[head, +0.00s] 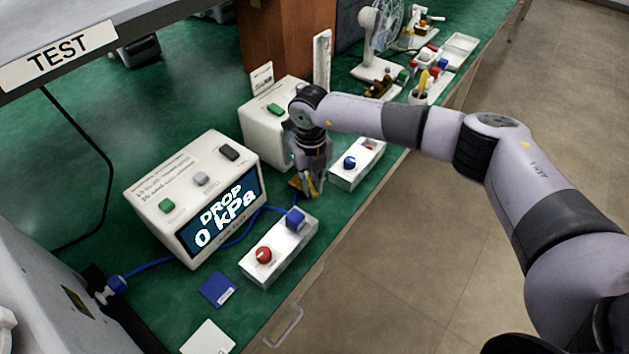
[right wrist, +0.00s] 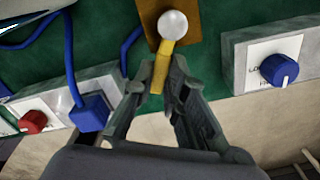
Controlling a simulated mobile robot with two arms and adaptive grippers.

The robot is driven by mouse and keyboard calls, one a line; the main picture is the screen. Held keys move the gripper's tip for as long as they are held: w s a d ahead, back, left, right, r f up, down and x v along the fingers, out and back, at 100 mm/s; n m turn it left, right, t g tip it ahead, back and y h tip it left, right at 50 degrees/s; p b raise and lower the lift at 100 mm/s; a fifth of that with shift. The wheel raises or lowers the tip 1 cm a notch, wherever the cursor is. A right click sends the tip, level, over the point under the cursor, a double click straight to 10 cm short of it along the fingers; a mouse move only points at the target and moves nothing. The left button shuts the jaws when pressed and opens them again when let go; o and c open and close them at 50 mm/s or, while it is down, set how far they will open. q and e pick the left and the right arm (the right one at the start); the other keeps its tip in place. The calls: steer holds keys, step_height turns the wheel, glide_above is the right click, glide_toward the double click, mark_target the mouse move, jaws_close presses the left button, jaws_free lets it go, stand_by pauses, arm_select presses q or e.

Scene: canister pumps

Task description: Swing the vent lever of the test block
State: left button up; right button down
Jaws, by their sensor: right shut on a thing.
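The yellow vent lever (right wrist: 160,72) runs down from a silver ball (right wrist: 173,24) on a brass-coloured block (right wrist: 152,10) in the right wrist view. My right gripper (right wrist: 164,82) is shut on the lever, with its fingertips on either side of it. In the head view the right gripper (head: 309,188) points down at the brass block (head: 295,184), which it partly hides. A white box (head: 291,250) with a red knob (head: 263,255) and a blue plug (head: 295,217) stands just in front. My left gripper is not in view.
A white meter (head: 178,183) reads "DROP 0 kPa" at the left. A white box with a blue knob (head: 349,162) stands to the right of the gripper. A blue hose (head: 240,237) crosses the green bench. A fan (head: 378,40) stands farther back.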

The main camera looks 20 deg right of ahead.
steer(key=shift+a, duration=0.1)
stand_by(0.5)
steer(key=c, duration=1.6)
jaws_free()
steer(key=shift+r, duration=0.1)
step_height(320, 180, up, 12)
